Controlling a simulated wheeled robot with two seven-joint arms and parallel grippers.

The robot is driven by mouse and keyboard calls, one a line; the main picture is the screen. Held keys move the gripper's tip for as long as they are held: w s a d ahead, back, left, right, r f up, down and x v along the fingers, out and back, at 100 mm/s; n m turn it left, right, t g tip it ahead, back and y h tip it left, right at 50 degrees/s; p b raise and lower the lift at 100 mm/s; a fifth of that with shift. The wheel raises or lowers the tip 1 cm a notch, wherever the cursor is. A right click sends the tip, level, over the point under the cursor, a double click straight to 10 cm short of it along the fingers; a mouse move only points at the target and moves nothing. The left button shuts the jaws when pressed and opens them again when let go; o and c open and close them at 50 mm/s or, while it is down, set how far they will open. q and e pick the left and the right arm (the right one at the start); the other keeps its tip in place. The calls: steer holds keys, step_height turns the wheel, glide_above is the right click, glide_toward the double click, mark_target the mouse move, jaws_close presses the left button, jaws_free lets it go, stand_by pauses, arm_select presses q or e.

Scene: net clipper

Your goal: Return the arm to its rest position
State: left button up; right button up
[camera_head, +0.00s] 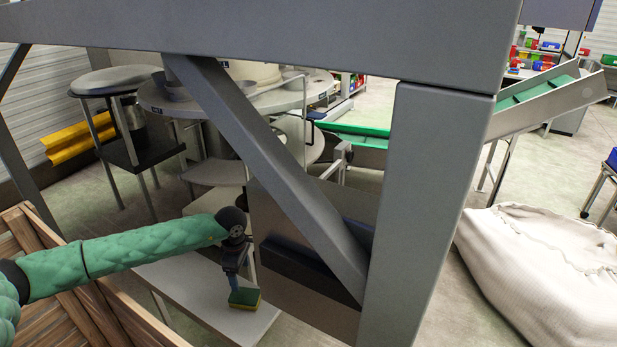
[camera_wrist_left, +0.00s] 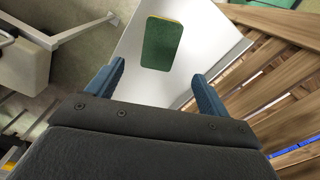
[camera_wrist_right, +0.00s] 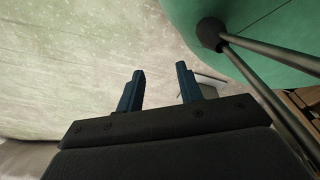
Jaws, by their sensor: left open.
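My left arm (camera_head: 130,247), in a green quilted sleeve, reaches in from the left in the head view. Its gripper (camera_head: 234,283) points down over a pale table (camera_head: 175,275). In the left wrist view the left gripper (camera_wrist_left: 158,71) is open, with nothing between its blue fingers. A green and yellow sponge (camera_wrist_left: 162,44) lies on the table beyond the fingertips; it also shows in the head view (camera_head: 245,299). My right gripper (camera_wrist_right: 160,70) shows only in its own wrist view, open and empty above the floor.
A grey steel frame with a thick post (camera_head: 425,200) and a diagonal brace (camera_head: 265,160) stands close in front. A slatted wooden crate (camera_head: 75,305) is at the lower left. A white sack (camera_head: 545,270) lies at the right. A conveyor (camera_head: 540,95) stands behind.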

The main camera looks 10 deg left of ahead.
arm_select(q)
steer(key=p, duration=0.4)
glide_above(244, 295)
step_height(244, 295, down, 6)
steer(key=shift+r, duration=0.2)
step_height(244, 295, down, 4)
steer(key=shift+d+f+p, duration=0.1)
steer(key=shift+f+p, duration=0.05)
steer(key=shift+p, duration=0.95)
steer(key=shift+f, duration=0.8)
steer(key=shift+r, duration=0.15)
arm_select(e)
steer(key=s+d+r, duration=0.1)
steer(key=s+r, duration=0.2)
steer(key=s, duration=0.5)
steer(key=shift+s+d+g, duration=0.25)
steer(key=shift+s+g, duration=0.15)
